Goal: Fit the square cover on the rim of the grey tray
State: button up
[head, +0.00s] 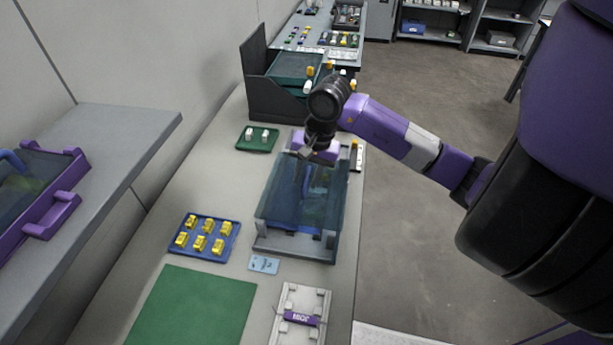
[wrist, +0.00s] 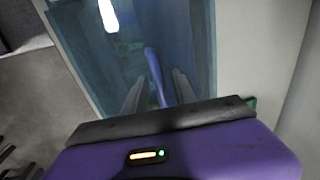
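The grey tray (head: 292,248) lies on the long bench, with upright grey pieces at its near corners. A translucent blue cover (head: 298,200) lies over the tray; its near edge shows above these pieces, and I cannot tell whether it is seated on the rim. The blue sheet also fills the upper wrist view (wrist: 85,45). My gripper (head: 304,151) is at the cover's far end. In the wrist view two grey finger-like pieces (wrist: 158,93) stand apart with a blue bar (wrist: 154,70) between them. Contact with the cover is unclear.
A blue tray (head: 204,254) with several yellow pieces and a green mat (head: 190,308) lie left of the tray. A green tray (head: 244,144) and dark rack (head: 262,95) stand farther back. A light fixture (head: 303,300) lies in front. A purple-handled item (head: 62,212) sits on the left shelf.

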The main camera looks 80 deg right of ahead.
jog(key=shift+r, duration=0.1)
jog(key=shift+r+p, duration=0.2)
jog(key=shift+p, duration=0.1)
notch_tip(320, 180, up, 11)
jog(key=s+b, duration=0.2)
jog(key=shift+s+r, duration=0.2)
jog(key=shift+d, duration=0.1)
